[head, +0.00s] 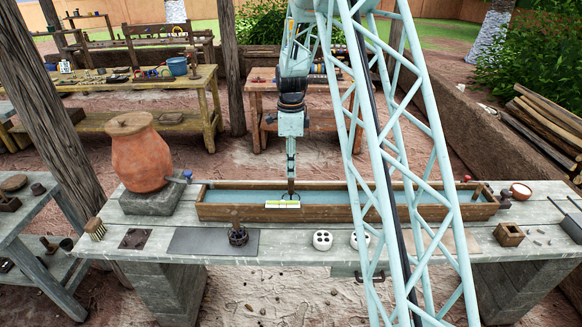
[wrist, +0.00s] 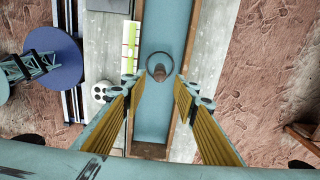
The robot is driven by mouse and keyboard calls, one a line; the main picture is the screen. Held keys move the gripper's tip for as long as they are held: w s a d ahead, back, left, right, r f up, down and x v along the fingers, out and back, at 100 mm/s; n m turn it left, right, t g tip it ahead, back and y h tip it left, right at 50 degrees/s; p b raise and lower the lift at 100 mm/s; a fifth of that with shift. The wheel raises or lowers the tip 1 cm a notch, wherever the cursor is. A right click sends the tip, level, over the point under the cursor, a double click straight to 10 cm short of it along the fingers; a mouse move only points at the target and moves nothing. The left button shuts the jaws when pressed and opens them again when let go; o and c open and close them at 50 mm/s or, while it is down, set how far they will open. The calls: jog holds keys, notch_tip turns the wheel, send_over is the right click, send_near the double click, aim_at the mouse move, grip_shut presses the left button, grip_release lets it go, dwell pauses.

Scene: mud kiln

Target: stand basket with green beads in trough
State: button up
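The trough (head: 400,211) is a long wooden box with a blue-green inside, lying along the bench; its blue floor also shows in the wrist view (wrist: 152,115). A basket stands in it, seen from above as a dark ring (wrist: 147,62) with a brown upright handle (wrist: 160,73); bead colour cannot be made out. My gripper (wrist: 160,82) is open, its yellow-padded fingers spread either side of the handle, apart from it. In the head view my gripper (head: 291,183) points down over the trough's left half. Another dark basket with a handle (head: 238,236) stands on a grey mat; its beads are unclear.
A white-and-green strip (head: 283,204) lies at the trough's front wall. White holed pots (head: 322,240) stand in front. A clay jar (head: 141,155) on a block is left of the trough; a small wooden box (head: 508,235) is right. My lattice column hides part of the bench.

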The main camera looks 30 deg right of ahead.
jog(key=shift+r, duration=0.1)
jog(key=s+a+r+n+t, duration=0.1)
jog(key=s+a+r+n, duration=0.55)
jog(key=s+r, duration=0.55)
jog(key=s+a+r+n+t, duration=0.1)
jog(key=s+a+r+n, duration=0.55)
jog(key=r, duration=0.95)
jog(key=s+a+r+n, duration=0.1)
jog(key=s+a+n, duration=0.2)
jog(key=s, duration=0.8)
jog(key=s+a+r+n+t, duration=0.1)
jog(key=s+a+r+n, duration=0.1)
jog(key=s, duration=0.9)
jog(key=s+a+r+n, duration=0.1)
jog(key=s+a+n, duration=0.3)
jog(key=s, duration=0.7)
jog(key=shift+a+r+n+t, duration=0.2)
jog(key=shift+r+n+t, duration=0.2)
jog(key=shift+n, duration=0.5)
notch_tip(320, 180, down, 7)
jog(key=b, duration=0.7)
jog(key=shift+f, duration=0.15)
